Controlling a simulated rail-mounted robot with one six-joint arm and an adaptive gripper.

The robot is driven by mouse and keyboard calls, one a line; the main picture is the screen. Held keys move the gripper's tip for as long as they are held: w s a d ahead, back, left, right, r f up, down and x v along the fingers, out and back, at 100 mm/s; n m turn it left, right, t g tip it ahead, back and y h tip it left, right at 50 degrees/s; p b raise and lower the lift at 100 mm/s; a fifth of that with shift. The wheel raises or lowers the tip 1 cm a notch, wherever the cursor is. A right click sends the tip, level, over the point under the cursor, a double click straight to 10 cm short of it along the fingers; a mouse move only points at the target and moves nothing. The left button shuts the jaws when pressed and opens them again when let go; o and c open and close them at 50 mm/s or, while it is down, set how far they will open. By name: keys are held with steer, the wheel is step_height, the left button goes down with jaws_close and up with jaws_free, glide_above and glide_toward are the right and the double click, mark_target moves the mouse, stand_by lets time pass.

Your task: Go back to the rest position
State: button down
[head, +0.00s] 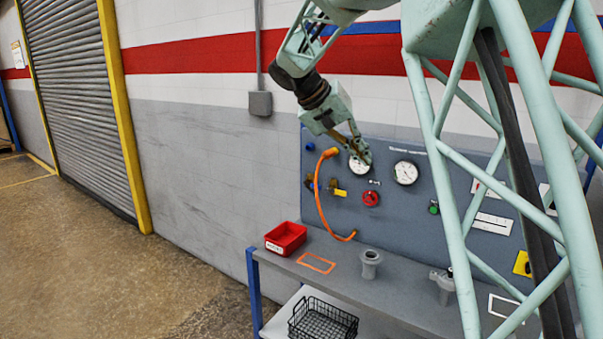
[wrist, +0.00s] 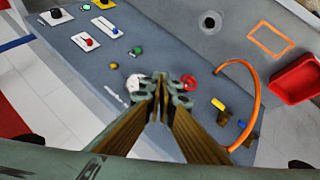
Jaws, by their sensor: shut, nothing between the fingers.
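My gripper (head: 364,158) is shut and empty. In the head view it hangs in front of the left part of the grey-blue panel (head: 400,222), over the left gauge. In the wrist view my gripper (wrist: 164,78) shows with its fingertips together at the middle, nothing between them. The red knob (head: 371,198) is just below the fingertips in the head view. The red knob (wrist: 189,83) is right beside them in the wrist view; I cannot tell the distance.
An orange hose (head: 320,200) loops out from the panel. A red bin (head: 286,238), a grey flanged fitting (head: 370,263) and a valve piece (head: 443,285) stand on the bench. A black wire basket (head: 323,320) is below. The floor at left is clear.

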steer(key=s+d+r+n+y, duration=0.1)
steer(key=s+d+r+y, duration=0.15)
steer(key=s, duration=1.25)
steer(key=s+d+r+y, duration=0.15)
steer(key=s+d, duration=0.25)
steer(key=s, duration=1.2)
steer(key=s+a+f+y, duration=0.1)
steer(key=s+f, duration=0.2)
steer(key=s, duration=0.6)
steer(key=s+a+f+n+y, duration=0.1)
steer(key=s+f, duration=0.2)
steer(key=s, duration=0.7)
steer(key=s+a+f+y, duration=0.1)
steer(key=s+f, duration=0.2)
steer(key=s, duration=0.6)
steer(key=shift+s+a+f+n+t+y, duration=0.2)
steer(key=shift+a+f+n+t+y, duration=0.1)
